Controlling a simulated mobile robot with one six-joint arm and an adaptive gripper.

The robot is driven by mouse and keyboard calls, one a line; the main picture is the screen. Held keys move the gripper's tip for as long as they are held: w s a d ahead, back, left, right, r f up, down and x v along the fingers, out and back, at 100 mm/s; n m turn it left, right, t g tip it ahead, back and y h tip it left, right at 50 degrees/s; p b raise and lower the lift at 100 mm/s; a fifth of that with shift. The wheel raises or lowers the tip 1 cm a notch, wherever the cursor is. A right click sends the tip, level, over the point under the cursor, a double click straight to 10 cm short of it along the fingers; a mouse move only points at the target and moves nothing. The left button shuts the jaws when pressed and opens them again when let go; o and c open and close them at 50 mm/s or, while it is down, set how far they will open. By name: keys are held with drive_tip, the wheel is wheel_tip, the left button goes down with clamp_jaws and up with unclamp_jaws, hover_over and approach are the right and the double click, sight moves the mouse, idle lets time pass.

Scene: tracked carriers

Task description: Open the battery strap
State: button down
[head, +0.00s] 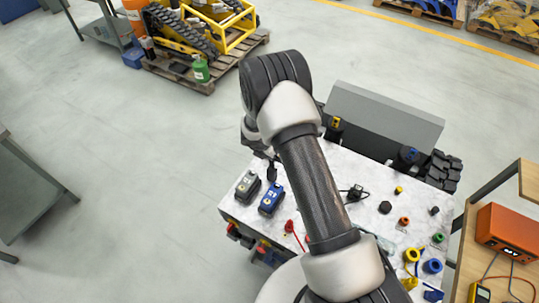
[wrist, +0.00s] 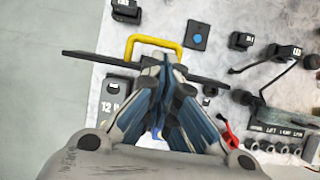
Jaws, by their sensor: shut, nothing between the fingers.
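My gripper (wrist: 172,66) is in the middle of the wrist view, its fingers together and nothing between them. A dark flat bar (wrist: 100,62) runs crosswise behind the fingers; I cannot tell whether it is the battery strap. A dark box marked "12" (wrist: 110,104), likely the battery, lies left of the fingers and is partly hidden by my gripper. A yellow handle (wrist: 154,40) stands just beyond the fingertips. In the head view my gripper (head: 270,172) is small and dark, above the table's left side. Whether it touches anything is unclear.
A grey box (head: 248,187) and a blue box (head: 271,198) lie at the left of the white tabletop (head: 330,165). A long grey box (head: 384,115) stands behind. Red clips (head: 291,228) and several caps lie at the front and right. An orange box (head: 508,230) is at far right.

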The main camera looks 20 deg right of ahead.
idle(0.6)
drive_tip(key=v, duration=1.2)
drive_tip(key=s+d+r+m+b, duration=0.4)
drive_tip(key=s+r+m+b, duration=0.7)
drive_tip(key=m, duration=0.2)
drive_tip(key=s+a+f+m+y+b, duration=0.1)
drive_tip(key=s+m+b, duration=0.4)
drive_tip(key=s, duration=0.5)
drive_tip(key=s+a+f+m+t+y+b, duration=0.1)
drive_tip(key=s+a+f+m+y+b, duration=0.1)
drive_tip(key=s+a+m+b, duration=0.3)
drive_tip(key=s+m, duration=0.3)
drive_tip(key=s, duration=0.3)
drive_tip(key=shift+f+y, duration=0.2)
drive_tip(key=shift+y, duration=0.2)
